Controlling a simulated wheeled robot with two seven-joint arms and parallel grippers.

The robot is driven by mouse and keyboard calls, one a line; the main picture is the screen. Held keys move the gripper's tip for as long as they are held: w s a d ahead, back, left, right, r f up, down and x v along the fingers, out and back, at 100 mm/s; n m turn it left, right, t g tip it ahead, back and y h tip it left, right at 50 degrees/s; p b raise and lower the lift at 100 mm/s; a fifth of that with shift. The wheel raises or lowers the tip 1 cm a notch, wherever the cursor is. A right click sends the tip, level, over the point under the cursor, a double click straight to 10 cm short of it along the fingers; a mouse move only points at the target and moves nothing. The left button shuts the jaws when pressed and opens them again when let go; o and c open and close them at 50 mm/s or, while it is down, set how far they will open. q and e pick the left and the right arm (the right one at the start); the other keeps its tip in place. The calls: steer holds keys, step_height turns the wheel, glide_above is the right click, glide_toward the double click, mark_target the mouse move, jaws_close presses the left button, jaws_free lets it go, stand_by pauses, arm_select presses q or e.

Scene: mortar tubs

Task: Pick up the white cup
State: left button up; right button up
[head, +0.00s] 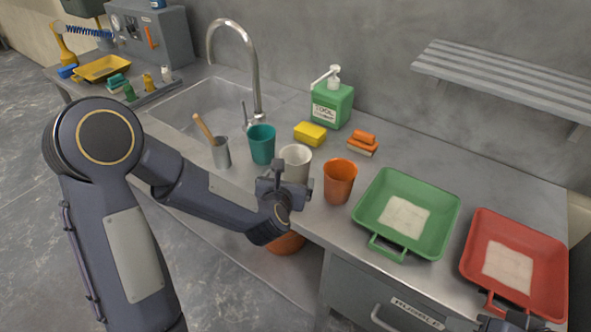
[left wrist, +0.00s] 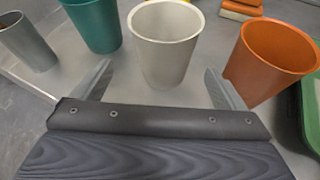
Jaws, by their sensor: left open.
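The white cup (head: 296,160) stands upright on the steel counter between the teal cup (head: 262,144) and the orange cup (head: 340,181). My left gripper (head: 284,188) is open and empty, just in front of the white cup. In the left wrist view, its two fingers (left wrist: 157,84) point at the cup, one to each side; whether they touch it I cannot tell. A dark part of my right gripper (head: 508,323) shows at the bottom right edge; its jaws are not clear.
A grey metal beaker (head: 221,153) holding a wooden-handled tool stands left of the cups. Green (head: 447,215) and red (head: 556,262) tubs are on the right. A yellow sponge (head: 310,133), green soap bottle (head: 332,104) and orange sponges (head: 362,141) are behind. The sink (head: 185,105) is left.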

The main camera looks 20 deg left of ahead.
mark_target(297, 158)
arm_select(q)
steer(key=x, duration=0.2)
steer(key=p+x, duration=0.1)
steer(key=x, duration=0.1)
steer(key=p+x, duration=0.1)
steer(key=x, duration=0.2)
steer(key=shift+d+f, duration=0.25)
steer(key=shift+d, duration=0.05)
steer(key=shift+c, duration=0.2)
steer(key=c, duration=1)
steer(key=shift+c, duration=0.4)
steer(key=shift+r, duration=0.15)
